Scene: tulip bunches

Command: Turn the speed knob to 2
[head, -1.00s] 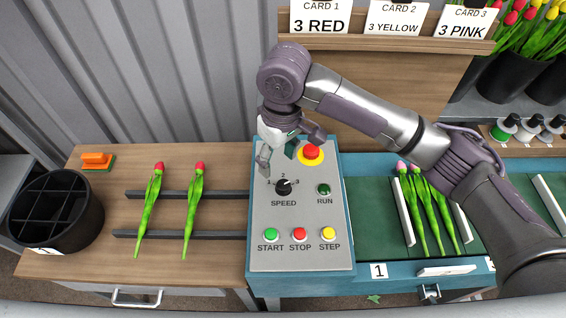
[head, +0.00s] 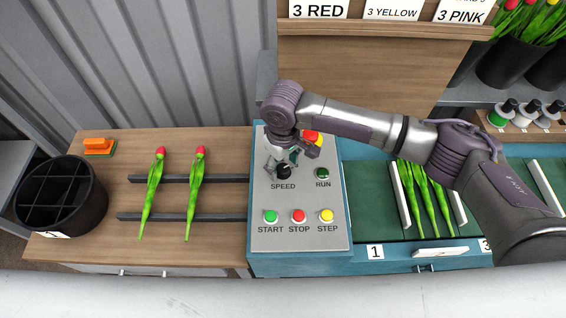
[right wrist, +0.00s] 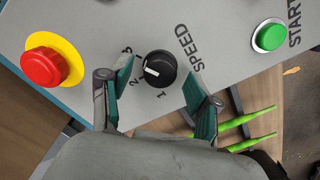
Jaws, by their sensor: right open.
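The black speed knob (right wrist: 163,64) is on the grey control panel, with the numbers 1, 2 and 3 around it. Its white mark points to the 2–3 side in the right wrist view; I cannot tell exactly where. In the head view the knob (head: 284,173) is partly covered by my right gripper (head: 283,160). In the right wrist view my right gripper (right wrist: 158,78) is open and empty, with one teal-padded finger to each side of the knob. The fingers look apart from it. My left gripper is not in view.
A red mushroom button on a yellow ring (right wrist: 45,62) is close to the gripper. The green RUN lamp (head: 323,174) and the green START (head: 270,216), red STOP (head: 298,216) and yellow STEP (head: 326,216) buttons share the panel. Two red tulips (head: 196,190) lie on rails left of it.

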